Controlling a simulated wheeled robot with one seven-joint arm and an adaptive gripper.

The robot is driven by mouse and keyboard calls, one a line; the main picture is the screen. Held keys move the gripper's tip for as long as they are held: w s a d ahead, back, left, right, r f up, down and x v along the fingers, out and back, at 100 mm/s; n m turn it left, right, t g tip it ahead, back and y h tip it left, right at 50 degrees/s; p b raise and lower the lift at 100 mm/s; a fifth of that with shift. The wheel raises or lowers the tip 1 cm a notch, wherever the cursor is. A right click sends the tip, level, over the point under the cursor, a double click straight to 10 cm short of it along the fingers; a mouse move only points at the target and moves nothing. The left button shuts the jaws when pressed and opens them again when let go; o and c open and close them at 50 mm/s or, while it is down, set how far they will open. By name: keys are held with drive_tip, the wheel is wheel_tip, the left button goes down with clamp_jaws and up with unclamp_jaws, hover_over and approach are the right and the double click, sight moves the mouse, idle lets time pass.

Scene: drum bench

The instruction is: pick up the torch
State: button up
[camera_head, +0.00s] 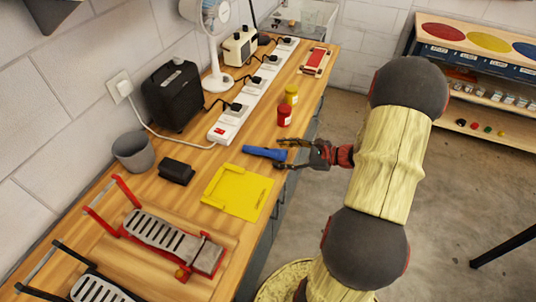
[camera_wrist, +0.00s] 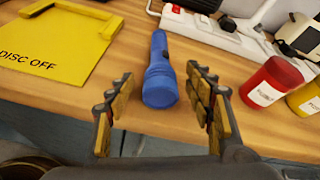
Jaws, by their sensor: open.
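The torch (camera_head: 264,153) is blue and lies on the wooden bench near its front edge, beside the yellow sign. In the wrist view the torch (camera_wrist: 160,72) lies with its wide head toward me and its thinner body pointing away. My gripper (camera_head: 281,154) is open at the bench edge, with its fingers around the torch's head end. In the wrist view my gripper (camera_wrist: 160,112) has one finger on each side of the torch head, with a visible gap on both sides. Whether the fingers are level with the torch is hard to tell.
A yellow plate (camera_head: 238,191) lies left of the torch. Red (camera_head: 284,116) and yellow (camera_head: 291,94) jars stand to its right. A white power strip (camera_head: 230,122) runs behind. A dark box (camera_head: 176,170), grey cup (camera_head: 133,152) and red-framed rack (camera_head: 165,235) stand further left.

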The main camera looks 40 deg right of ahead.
drive_tip(key=c, duration=0.3)
clamp_jaws()
idle(0.5)
drive_tip(key=shift+r, duration=0.1)
